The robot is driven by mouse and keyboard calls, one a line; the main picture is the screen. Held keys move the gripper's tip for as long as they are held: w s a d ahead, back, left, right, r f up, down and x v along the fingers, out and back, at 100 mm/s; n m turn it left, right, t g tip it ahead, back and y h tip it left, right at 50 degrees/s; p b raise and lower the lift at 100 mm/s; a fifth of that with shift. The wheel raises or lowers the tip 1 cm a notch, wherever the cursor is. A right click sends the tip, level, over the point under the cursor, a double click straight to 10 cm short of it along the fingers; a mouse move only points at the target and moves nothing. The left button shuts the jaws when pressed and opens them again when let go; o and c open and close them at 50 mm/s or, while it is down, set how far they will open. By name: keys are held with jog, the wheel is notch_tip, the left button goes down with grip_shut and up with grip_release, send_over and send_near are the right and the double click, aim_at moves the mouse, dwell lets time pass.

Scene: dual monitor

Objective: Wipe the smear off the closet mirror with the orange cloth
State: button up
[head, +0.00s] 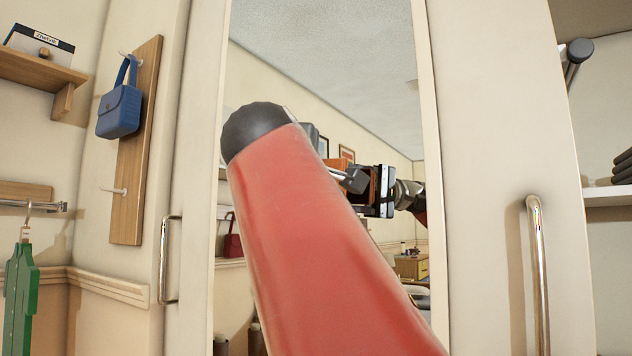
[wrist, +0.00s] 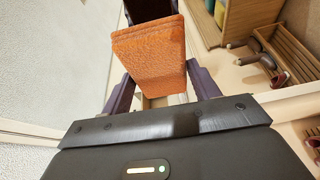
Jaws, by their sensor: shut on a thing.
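The closet mirror (head: 370,60) is a tall, narrow panel in the middle of the head view, reflecting the ceiling and room. My red arm crosses in front of it and hides much of its lower part. I cannot make out the smear in either view. In the wrist view, the orange cloth (wrist: 150,50) is a thick folded pad held between the dark fingers of my gripper (wrist: 162,82). The gripper is shut on it. Contact between cloth and mirror cannot be seen.
White closet door frames flank the mirror, with metal handles at left (head: 168,260) and right (head: 539,270). A blue bag (head: 120,110) hangs on a wooden hook board (head: 138,150) at left. A green garment (head: 20,295) hangs lower left. Dark folded cloths (head: 622,165) lie on a right shelf.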

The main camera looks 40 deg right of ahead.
jog(key=shift+s+a, duration=0.1)
jog(key=shift+a, duration=0.3)
jog(key=shift+a, duration=0.1)
jog(key=a, duration=0.1)
jog(key=s+a, duration=0.1)
jog(key=shift+a, duration=0.3)
dwell(0.3)
